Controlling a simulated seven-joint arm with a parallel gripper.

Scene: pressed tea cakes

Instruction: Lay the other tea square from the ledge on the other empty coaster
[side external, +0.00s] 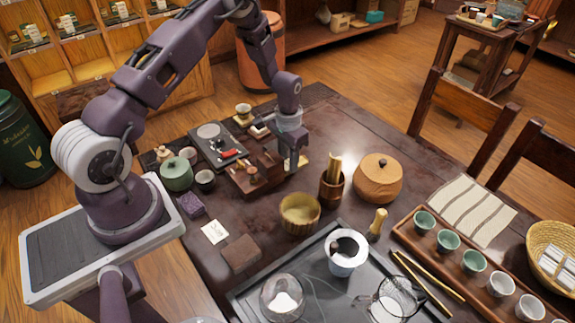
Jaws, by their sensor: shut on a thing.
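My gripper (289,167) points down at the right end of a low dark wooden stand (270,185), which may be the ledge. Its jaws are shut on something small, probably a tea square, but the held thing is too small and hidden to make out. A small pale patch shows just right of the fingers; I cannot tell whether it is a coaster. A flat brown square (241,253) lies near the front left table edge; I cannot tell whether it is a coaster or a tea square.
A wooden holder (331,187) with upright tools, a round lidded wooden box (378,178) and a wooden bowl (300,213) stand right of the gripper. A green lidded pot (176,174) stands left. A dark tray (320,262) and a cup tray (455,262) fill the front right.

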